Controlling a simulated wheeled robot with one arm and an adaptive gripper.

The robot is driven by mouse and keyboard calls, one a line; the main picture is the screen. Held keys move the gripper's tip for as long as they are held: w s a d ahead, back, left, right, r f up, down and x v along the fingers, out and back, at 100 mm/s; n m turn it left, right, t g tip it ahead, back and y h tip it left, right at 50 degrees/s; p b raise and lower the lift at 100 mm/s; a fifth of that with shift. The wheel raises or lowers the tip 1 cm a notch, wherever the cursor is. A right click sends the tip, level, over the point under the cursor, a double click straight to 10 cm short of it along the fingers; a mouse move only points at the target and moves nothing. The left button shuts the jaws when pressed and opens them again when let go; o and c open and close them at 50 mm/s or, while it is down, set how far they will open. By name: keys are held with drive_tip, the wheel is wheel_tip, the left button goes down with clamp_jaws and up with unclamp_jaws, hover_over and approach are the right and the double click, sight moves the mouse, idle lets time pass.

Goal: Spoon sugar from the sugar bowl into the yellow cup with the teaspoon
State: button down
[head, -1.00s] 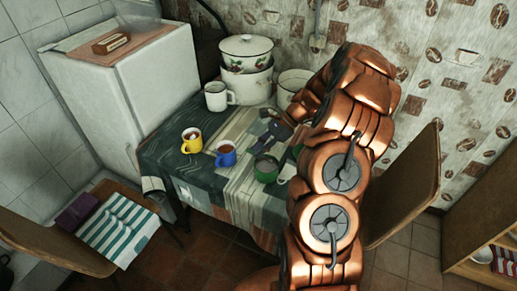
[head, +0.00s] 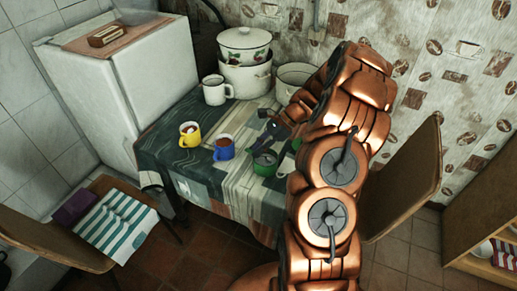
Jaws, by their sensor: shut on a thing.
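The yellow cup (head: 190,136) stands upright near the left side of the table, with something white showing at its mouth. A blue mug (head: 223,149) with brown contents stands to its right. A green enamel vessel (head: 264,163) stands right of the blue mug; I cannot tell whether it is the sugar bowl. My gripper (head: 266,135) is above and just behind the green vessel, right of the yellow cup. It is shut on a thin thing, apparently the teaspoon, which is too small and dark to make out clearly. My arm hides the right part of the table.
A white mug (head: 216,90), a lidded pot on another pot (head: 246,77) and a wide pot (head: 297,76) stand at the back. A fridge (head: 125,85) is on the left. Chairs (head: 410,195) flank the table (head: 185,107).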

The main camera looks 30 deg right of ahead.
sight(247, 148)
drive_tip(key=shift+r+p, duration=0.95)
drive_tip(key=shift+r, duration=1.05)
drive_tip(key=shift+a+r+p, duration=0.1)
drive_tip(key=shift+r+p, duration=0.05)
drive_tip(key=shift+p, duration=0.15)
drive_tip(key=a+h+p, duration=0.1)
drive_tip(key=h, duration=0.1)
drive_tip(key=a+g+h+p, duration=0.1)
drive_tip(key=h+p, duration=0.1)
drive_tip(key=a+f+h+p, duration=0.1)
drive_tip(key=p, duration=0.1)
drive_tip(key=shift+w+h, duration=0.35)
drive_tip(key=shift+h, duration=0.05)
drive_tip(key=shift+w+a+f+g+h+p, duration=0.1)
drive_tip(key=shift+a+f+g+h+p, duration=0.15)
drive_tip(key=shift+h+p, duration=0.2)
drive_tip(key=shift+d, duration=0.1)
